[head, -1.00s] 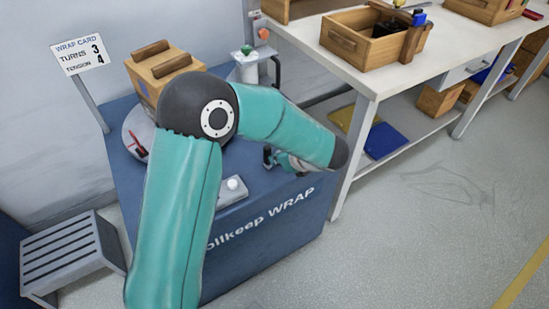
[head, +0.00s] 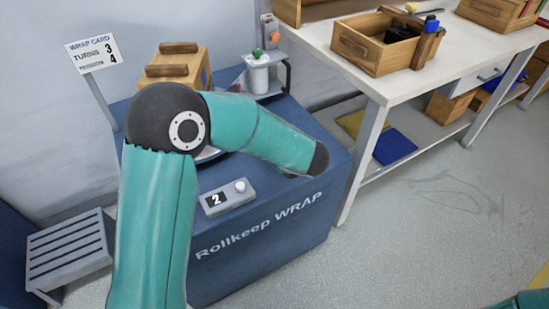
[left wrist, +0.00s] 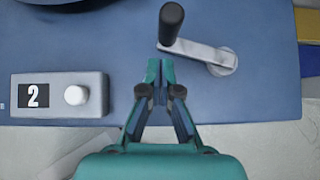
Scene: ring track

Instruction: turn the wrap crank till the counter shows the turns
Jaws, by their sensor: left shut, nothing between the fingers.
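The wrap crank (left wrist: 200,52) is a light metal arm with an upright black handle (left wrist: 171,24), on the blue wrap machine (head: 300,225). In the left wrist view its pivot is right of the handle. The grey counter box (head: 214,199) has a white knob and shows 2; it also shows in the left wrist view (left wrist: 60,108). The wrap card (head: 93,54) reads turns 3, tension 4. My left gripper (left wrist: 160,68) is shut and empty, apart from the crank, between it and the counter. In the head view my left arm hides the crank and gripper. My right gripper is out of view.
A white button post (head: 257,75) with a green top stands at the back. A white workbench (head: 375,85) with wooden trays is to the right. A slatted grey step (head: 68,252) is at left.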

